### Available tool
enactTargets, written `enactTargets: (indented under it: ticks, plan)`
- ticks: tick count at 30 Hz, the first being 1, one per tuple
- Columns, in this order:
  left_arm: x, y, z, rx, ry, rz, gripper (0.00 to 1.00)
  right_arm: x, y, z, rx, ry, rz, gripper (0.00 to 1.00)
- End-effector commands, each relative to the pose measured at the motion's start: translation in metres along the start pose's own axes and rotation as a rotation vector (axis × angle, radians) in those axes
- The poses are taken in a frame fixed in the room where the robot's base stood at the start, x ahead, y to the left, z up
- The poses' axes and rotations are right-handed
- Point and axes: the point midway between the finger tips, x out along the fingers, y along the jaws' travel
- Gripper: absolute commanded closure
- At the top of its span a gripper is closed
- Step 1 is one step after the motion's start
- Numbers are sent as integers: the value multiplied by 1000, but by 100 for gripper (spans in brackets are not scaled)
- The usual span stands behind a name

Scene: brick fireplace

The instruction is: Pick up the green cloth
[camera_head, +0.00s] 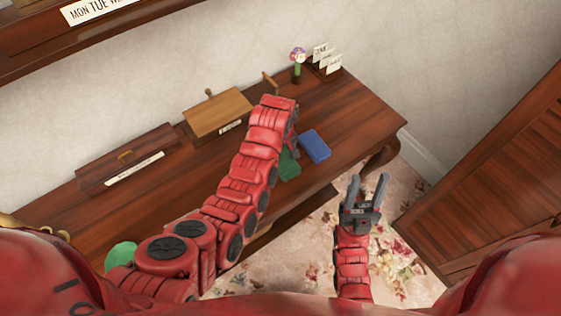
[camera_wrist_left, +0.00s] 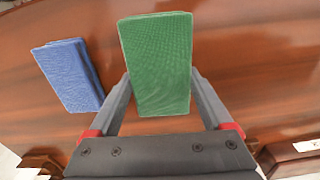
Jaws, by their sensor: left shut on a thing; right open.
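The green cloth (camera_wrist_left: 158,62) is a folded rectangular block. In the left wrist view it sits between the two fingers of my left gripper (camera_wrist_left: 160,95), which is shut on it. In the head view part of the green cloth (camera_head: 289,166) shows beside the end of my left arm, over the table's front side; the left fingers are hidden there by the arm. I cannot tell whether the cloth still touches the table. My right gripper (camera_head: 366,190) is open and empty, over the floor in front of the table.
A blue folded cloth (camera_head: 315,146) lies on the wooden table (camera_head: 335,112) right of the green one. A wooden box (camera_head: 218,112), a brown case (camera_head: 126,158), a flower vase (camera_head: 297,66) and a card holder (camera_head: 327,64) stand along the back. A slatted wooden panel (camera_head: 500,170) is at right.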

Motion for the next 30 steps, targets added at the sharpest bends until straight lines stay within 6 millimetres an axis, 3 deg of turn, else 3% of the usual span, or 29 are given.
enactTargets:
  ticks: [6,9,16,21,30]
  plan:
    - [-1,-8,46,1,-3,3,71,-9,0,2,0,1,0,50]
    - [-13,-14,75,1,-11,-2,71,17,1,-3,0,1,0,50]
    - [-12,-23,128,1,-10,-4,71,29,1,-5,0,1,0,50]
    - [-13,-25,146,1,-6,-2,71,30,2,-5,0,1,0,50]
    - [-13,-27,151,0,-5,-2,71,30,2,-5,0,1,0,50]
